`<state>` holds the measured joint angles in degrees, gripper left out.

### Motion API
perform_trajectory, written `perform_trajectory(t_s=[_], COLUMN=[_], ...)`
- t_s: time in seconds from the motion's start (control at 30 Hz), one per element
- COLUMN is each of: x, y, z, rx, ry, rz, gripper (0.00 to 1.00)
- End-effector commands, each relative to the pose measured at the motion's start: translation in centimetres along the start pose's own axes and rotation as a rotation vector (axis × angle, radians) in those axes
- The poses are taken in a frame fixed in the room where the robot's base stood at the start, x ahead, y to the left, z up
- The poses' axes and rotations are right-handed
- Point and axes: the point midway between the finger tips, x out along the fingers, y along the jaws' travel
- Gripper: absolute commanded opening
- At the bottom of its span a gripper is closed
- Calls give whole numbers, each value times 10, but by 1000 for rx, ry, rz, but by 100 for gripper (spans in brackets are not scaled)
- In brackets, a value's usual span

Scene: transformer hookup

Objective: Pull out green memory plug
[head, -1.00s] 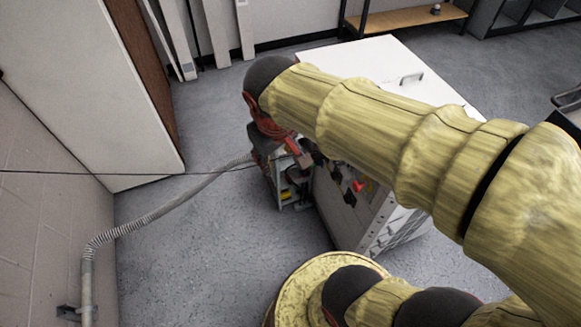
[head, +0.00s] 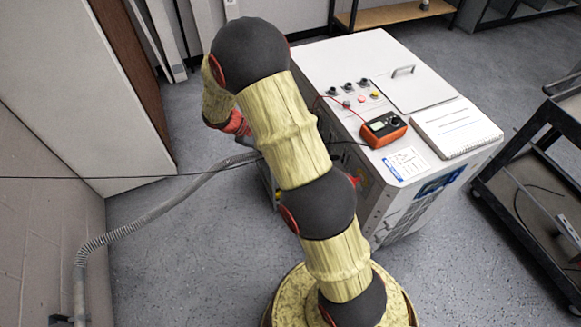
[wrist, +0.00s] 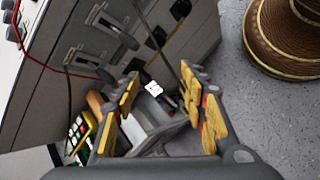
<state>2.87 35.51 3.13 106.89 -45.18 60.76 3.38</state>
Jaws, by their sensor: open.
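I cannot make out the green memory plug in either view. In the wrist view my gripper (wrist: 160,88) is open, with its yellow finger pads apart and nothing held between them. It faces the side of the grey-white cabinet (wrist: 165,28), which carries black latches or handles (wrist: 108,20). A small white piece (wrist: 153,88) shows between the fingertips, beyond them. A small yellow device with coloured keys (wrist: 79,133) lies left of the fingers. In the head view my arm hides the gripper.
The cabinet top (head: 320,62) bears an orange meter (head: 384,128), a notebook (head: 455,126) and knobs. A dark cart (head: 545,160) stands at right. A grey conduit (head: 150,212) and a thin dark cable cross at left. In the wrist view, thin cables hang by the cabinet.

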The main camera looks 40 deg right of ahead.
Motion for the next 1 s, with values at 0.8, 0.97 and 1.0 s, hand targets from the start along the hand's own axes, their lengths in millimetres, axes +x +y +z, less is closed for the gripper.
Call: perform_trajectory(t_s=[0.8, 0.97, 1.0], x=[255, 259, 261], y=[-22, -8, -6], z=[-159, -177, -178], rx=[-451, -471, -472], ry=[-268, -265, -265], rz=[406, 485, 492], gripper=[42, 42, 42])
